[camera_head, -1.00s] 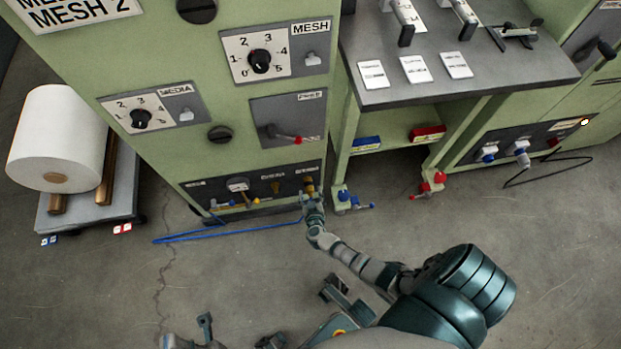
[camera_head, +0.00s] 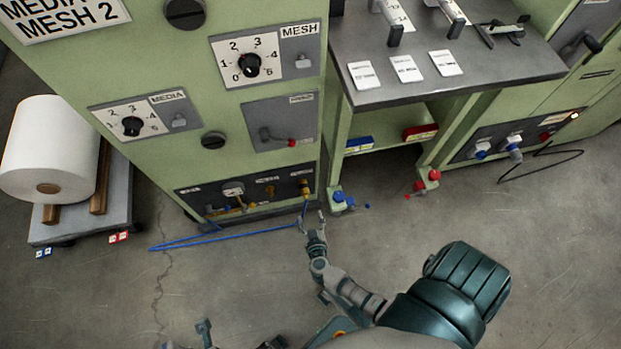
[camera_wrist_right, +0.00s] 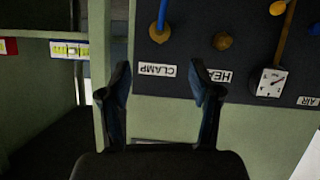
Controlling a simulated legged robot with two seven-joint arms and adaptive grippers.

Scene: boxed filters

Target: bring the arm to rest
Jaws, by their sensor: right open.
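My right gripper (camera_head: 312,222) is at the end of my arm, in front of the green cabinet's lower dark panel (camera_head: 222,203) and apart from it. In the right wrist view its two dark fingers (camera_wrist_right: 162,88) stand wide apart with nothing between them. Beyond them is the panel with the CLAMP label (camera_wrist_right: 156,71), upside down in that view. A blue hose (camera_wrist_right: 162,14) runs to the brass fitting above that label.
The blue hose lies in a loop on the floor (camera_head: 205,240) by the cabinet. A grey bench (camera_head: 450,80) with white cards stands to the right. A white roll (camera_head: 50,150) rests on a cart at left. The floor in front is mostly clear.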

